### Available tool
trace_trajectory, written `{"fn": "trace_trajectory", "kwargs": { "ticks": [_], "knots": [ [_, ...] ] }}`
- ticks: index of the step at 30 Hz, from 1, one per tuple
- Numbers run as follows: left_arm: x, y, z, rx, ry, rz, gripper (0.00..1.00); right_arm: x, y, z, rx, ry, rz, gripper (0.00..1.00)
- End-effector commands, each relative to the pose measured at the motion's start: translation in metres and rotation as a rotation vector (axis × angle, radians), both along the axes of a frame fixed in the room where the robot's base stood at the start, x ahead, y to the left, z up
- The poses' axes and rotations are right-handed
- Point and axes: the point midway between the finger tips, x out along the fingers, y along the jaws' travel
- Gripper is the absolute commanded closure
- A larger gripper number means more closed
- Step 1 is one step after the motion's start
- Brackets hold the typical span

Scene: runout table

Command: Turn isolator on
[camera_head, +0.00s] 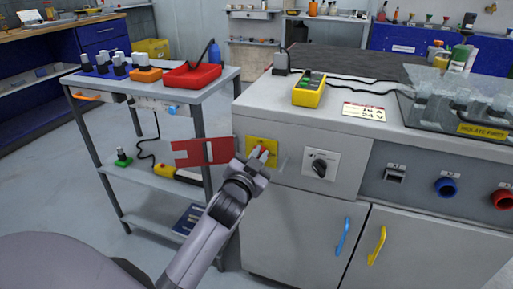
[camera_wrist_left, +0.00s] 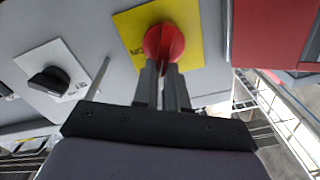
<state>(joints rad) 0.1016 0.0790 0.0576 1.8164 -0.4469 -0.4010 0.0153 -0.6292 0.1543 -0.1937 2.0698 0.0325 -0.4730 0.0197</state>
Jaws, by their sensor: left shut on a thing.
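The isolator is a red rotary knob (camera_wrist_left: 164,42) on a yellow plate (camera_head: 262,146) on the cabinet's front panel, left of a black knob. The yellow plate (camera_wrist_left: 127,28) also shows in the left wrist view, with lettering partly hidden. My left gripper (camera_head: 258,157) is at the red knob, and in the left wrist view its two fingers (camera_wrist_left: 165,78) are shut on it. The gripper hides part of the knob in the head view. My right gripper is not in view.
A red flat plate (camera_head: 203,152) stands out just left of the isolator. A black rotary switch (camera_head: 319,166) on a white plate is to the right. A grey trolley (camera_head: 150,95) with a red tray (camera_head: 192,75) stands at the left. Blue and yellow door handles are below.

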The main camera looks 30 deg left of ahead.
Motion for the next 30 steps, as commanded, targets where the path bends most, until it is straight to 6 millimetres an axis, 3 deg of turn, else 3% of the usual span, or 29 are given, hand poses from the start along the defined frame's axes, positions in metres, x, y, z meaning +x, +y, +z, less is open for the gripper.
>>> {"fn": "trace_trajectory", "kwargs": {
  "ticks": [7, 30],
  "knots": [
    [0.001, -0.005, -0.001, 0.229, 0.056, -0.001, 1.00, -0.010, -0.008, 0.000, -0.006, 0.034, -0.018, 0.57],
    [0.003, -0.012, -0.016, 0.899, 0.213, -0.001, 1.00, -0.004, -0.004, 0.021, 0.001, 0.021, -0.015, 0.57]
  ]
}}
